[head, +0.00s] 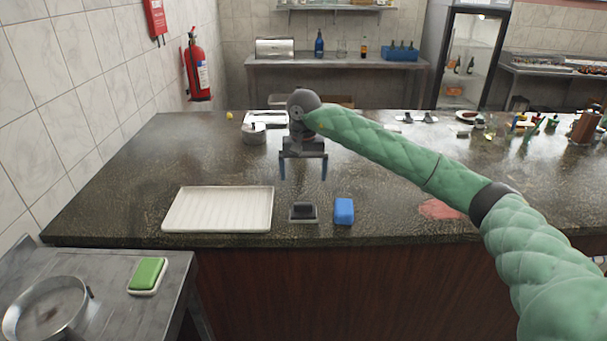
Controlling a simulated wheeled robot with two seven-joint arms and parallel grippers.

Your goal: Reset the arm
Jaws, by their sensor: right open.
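My right arm, in a green quilted sleeve, comes in from the lower right and reaches across the counter. My right gripper (303,170) points down above the dark stone counter (400,213). Its two blue-tipped fingers are apart and nothing is between them. It hangs above and behind a small dark block on a grey base (303,212) and a blue block (344,211). My left gripper is not in view.
A white ribbed tray (220,209) lies left of the gripper. A metal pot (254,134) stands behind it. A green sponge (148,274) and a round pan (46,309) are on the lower left steel table. Bottles and small items crowd the counter's right end.

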